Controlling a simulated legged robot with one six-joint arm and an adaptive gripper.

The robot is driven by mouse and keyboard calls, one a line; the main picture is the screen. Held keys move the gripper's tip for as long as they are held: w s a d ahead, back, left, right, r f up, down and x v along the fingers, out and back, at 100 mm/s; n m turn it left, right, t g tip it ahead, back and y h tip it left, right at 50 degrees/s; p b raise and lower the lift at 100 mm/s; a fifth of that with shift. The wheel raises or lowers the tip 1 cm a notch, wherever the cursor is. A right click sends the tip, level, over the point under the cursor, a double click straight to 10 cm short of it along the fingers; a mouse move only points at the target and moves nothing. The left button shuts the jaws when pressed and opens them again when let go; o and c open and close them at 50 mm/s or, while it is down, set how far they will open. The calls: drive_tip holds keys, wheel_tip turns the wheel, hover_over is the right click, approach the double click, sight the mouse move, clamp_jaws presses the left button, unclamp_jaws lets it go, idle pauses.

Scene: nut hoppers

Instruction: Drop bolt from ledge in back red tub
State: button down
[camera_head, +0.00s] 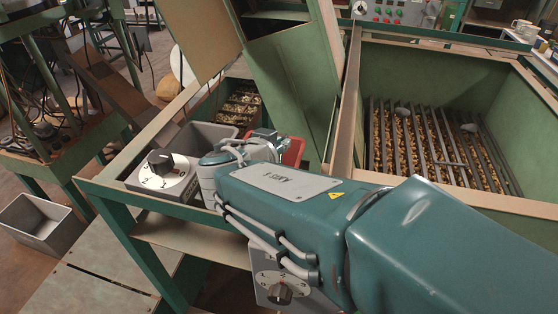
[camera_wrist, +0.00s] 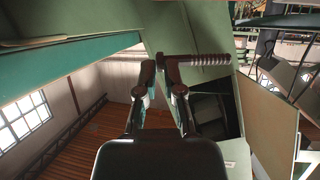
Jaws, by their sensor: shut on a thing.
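In the wrist view my gripper (camera_wrist: 160,66) is shut on a bolt (camera_wrist: 206,60). The bolt's ribbed shank sticks out sideways to the right of the fingers. In the head view my gripper (camera_head: 264,137) is at the red tub (camera_head: 294,151), mostly hidden behind my own arm, and the bolt cannot be made out there. Only part of the red tub's rim and wall shows. I cannot tell whether the bolt is over its opening.
A grey tub (camera_head: 205,136) stands left of the gripper, behind a dial box (camera_head: 163,176). A green panel (camera_head: 290,80) rises close behind the red tub. A hopper with a barred grate (camera_head: 435,145) is at right. A grey bin (camera_head: 42,222) stands lower left.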

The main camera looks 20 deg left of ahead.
drive_tip(key=shift+f, duration=0.5)
drive_tip(key=c, duration=0.7)
unclamp_jaws()
drive_tip(key=shift+a, duration=0.4)
drive_tip(key=r, duration=0.3)
drive_tip(key=d+r, duration=0.1)
drive_tip(key=r, duration=0.6)
drive_tip(key=shift+d, duration=0.2)
drive_tip(key=shift+a, duration=0.25)
